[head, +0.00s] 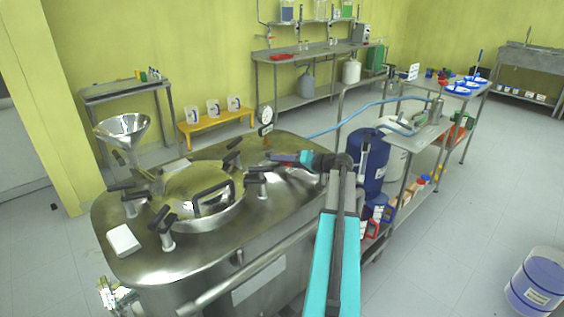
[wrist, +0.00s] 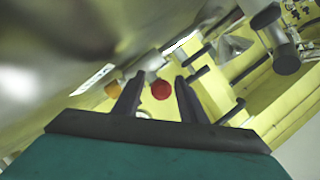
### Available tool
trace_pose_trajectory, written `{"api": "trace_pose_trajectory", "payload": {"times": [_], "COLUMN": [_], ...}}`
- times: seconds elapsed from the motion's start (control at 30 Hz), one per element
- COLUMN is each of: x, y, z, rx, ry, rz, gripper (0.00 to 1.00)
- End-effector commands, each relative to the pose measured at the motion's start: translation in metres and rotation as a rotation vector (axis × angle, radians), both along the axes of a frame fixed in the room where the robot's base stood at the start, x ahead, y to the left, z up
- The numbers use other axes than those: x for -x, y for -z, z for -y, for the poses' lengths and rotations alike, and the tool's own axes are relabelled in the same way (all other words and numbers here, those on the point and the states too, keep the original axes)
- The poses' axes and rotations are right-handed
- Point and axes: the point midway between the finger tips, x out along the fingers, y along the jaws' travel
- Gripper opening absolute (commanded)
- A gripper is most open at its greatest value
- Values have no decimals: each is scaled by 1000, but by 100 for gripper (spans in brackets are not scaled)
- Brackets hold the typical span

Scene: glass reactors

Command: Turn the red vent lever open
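The red vent lever shows in the wrist view as a round red end (wrist: 161,90), seen between and beyond the two dark fingers. My gripper (wrist: 157,95) is open, with its fingers apart on either side of the red end in the picture; I cannot tell whether either touches it. In the head view my gripper (head: 288,157) is low over the right back part of the steel reactor top (head: 290,195), near the gauge. A little red shows there, but the lever is mostly hidden by the gripper.
The round reactor lid (head: 200,195) with black-handled clamps lies left of my gripper. A dial gauge (head: 266,116) stands just behind it, and a steel funnel (head: 123,128) at the back left. A blue drum (head: 372,165) stands right of the reactor. An orange round part (wrist: 112,89) is beside the left finger.

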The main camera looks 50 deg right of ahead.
Motion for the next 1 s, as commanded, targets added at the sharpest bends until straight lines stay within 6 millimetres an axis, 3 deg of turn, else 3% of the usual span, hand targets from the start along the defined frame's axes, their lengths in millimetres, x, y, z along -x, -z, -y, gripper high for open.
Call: {"api": "trace_pose_trajectory", "payload": {"times": [0.27, 0.5, 1.0], "x": [0, 0, -6], "y": [0, 0, 1], "z": [0, 0, -4], "rx": [0, 0, -1], "ry": [0, 0, -36], "rz": [0, 0, 0], "gripper": [36, 0, 0]}}
